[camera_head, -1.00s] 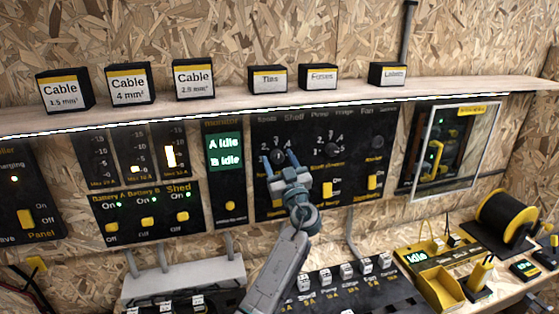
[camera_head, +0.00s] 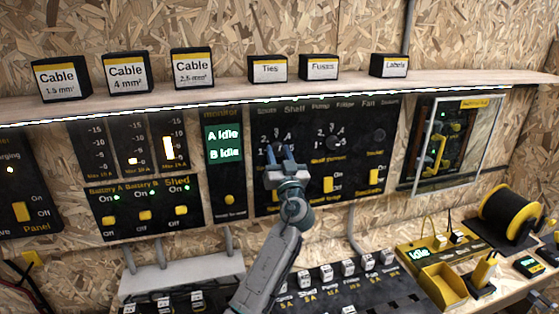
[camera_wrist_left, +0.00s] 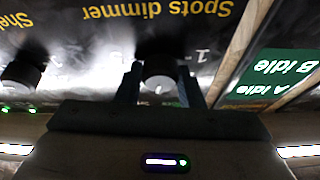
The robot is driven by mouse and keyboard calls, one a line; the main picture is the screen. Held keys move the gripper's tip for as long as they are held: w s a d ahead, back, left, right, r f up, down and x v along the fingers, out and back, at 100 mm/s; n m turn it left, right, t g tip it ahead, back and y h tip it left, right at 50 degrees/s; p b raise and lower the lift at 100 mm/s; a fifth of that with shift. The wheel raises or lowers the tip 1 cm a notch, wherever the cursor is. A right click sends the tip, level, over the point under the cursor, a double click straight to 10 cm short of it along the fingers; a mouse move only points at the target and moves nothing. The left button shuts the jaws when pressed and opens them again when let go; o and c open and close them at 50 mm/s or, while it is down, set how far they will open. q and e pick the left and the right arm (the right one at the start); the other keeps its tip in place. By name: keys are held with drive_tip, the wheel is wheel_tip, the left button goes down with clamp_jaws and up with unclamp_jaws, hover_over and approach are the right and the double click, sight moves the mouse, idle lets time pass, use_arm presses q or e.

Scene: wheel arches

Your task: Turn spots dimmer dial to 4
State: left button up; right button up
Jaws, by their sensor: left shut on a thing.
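The spots dimmer dial (camera_wrist_left: 160,72) is a dark round knob on the black panel, under the upside-down "Spots dimmer" lettering in the left wrist view. My left gripper (camera_wrist_left: 159,88) is shut on it, one finger on each side. In the head view my left gripper (camera_head: 280,154) reaches up to the panel from below, over the dial's place at the panel's upper left. The gripper mostly hides the dial there; numbers show around it. Its pointer cannot be read. My right gripper is not in view.
A second dial (camera_head: 333,143) with numbers sits to the right on the same panel, with yellow switches (camera_head: 328,184) below. The monitor (camera_head: 224,146) reading "A idle, B idle" is to the left. A shelf (camera_head: 225,92) with labelled boxes runs above.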

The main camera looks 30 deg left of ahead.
use_arm(q)
drive_tip(key=shift+f+m+h, duration=0.1)
drive_tip(key=shift+m+h, duration=0.2)
drive_tip(key=shift+m, duration=0.5)
drive_tip(key=m+t+h, duration=0.1)
drive_tip(key=m, duration=0.1)
drive_tip(key=shift+s+a+m, duration=0.1)
drive_tip(key=shift+m, duration=0.2)
drive_tip(key=m+p, duration=0.1)
drive_tip(key=m+t+h+p, duration=0.1)
drive_tip(key=m, duration=0.1)
drive_tip(key=shift+r+h, duration=0.25)
drive_tip(key=shift+h, duration=0.05)
drive_tip(key=shift+f+m+h+p, duration=0.1)
drive_tip(key=shift+m+h+p, duration=0.55)
drive_tip(key=shift+m, duration=0.55)
drive_tip(key=o, duration=1)
